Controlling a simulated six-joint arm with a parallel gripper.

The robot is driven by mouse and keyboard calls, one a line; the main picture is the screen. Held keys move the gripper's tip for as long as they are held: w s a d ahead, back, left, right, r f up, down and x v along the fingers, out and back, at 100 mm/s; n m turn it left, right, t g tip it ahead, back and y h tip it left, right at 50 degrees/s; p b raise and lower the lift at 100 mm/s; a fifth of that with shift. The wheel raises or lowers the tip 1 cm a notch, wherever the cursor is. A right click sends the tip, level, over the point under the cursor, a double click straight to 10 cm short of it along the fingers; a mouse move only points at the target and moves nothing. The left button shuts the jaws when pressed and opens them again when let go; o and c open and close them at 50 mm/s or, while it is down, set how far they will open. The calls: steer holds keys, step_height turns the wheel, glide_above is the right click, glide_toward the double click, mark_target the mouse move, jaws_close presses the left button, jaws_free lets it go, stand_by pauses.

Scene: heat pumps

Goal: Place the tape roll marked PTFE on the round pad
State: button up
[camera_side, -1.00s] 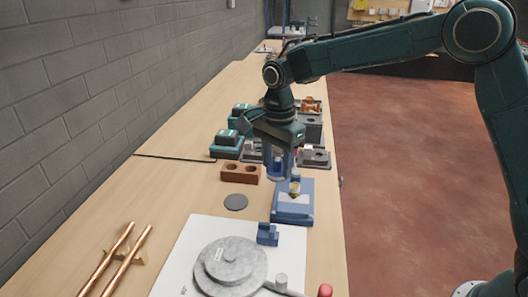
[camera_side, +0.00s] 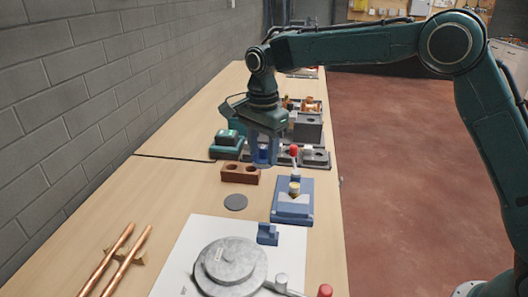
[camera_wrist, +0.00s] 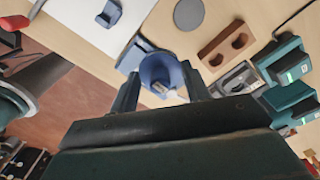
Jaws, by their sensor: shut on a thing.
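My gripper (camera_side: 264,152) is shut on a blue round piece, held above the bench. In the wrist view my gripper (camera_wrist: 162,84) has this blue roll (camera_wrist: 158,68) between its fingers, with a pale part at its middle. No PTFE marking is readable. The round pad (camera_side: 236,202) is a flat dark grey disc on the wooden bench, bare on top. It also shows in the wrist view (camera_wrist: 188,14), beyond the held roll. The roll is clear of the pad, further back and to the right in the side view.
A brown two-hole block (camera_side: 240,174) lies just behind the pad. Teal devices (camera_side: 228,143) stand behind. A white sheet (camera_side: 180,262) carries a grey round plate (camera_side: 231,262). Copper pipes (camera_side: 124,258) lie front left.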

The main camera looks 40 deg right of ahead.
steer(key=w+a+r, duration=0.4)
steer(key=w+r, duration=0.1)
steer(key=w, duration=0.1)
steer(key=shift+w+a+r, duration=0.25)
steer(key=shift+r, duration=0.15)
stand_by(0.4)
step_height(320, 180, down, 16)
steer(key=shift+r, duration=0.15)
stand_by(0.6)
steer(key=shift+f, duration=2.1)
steer(key=shift+f, duration=0.1)
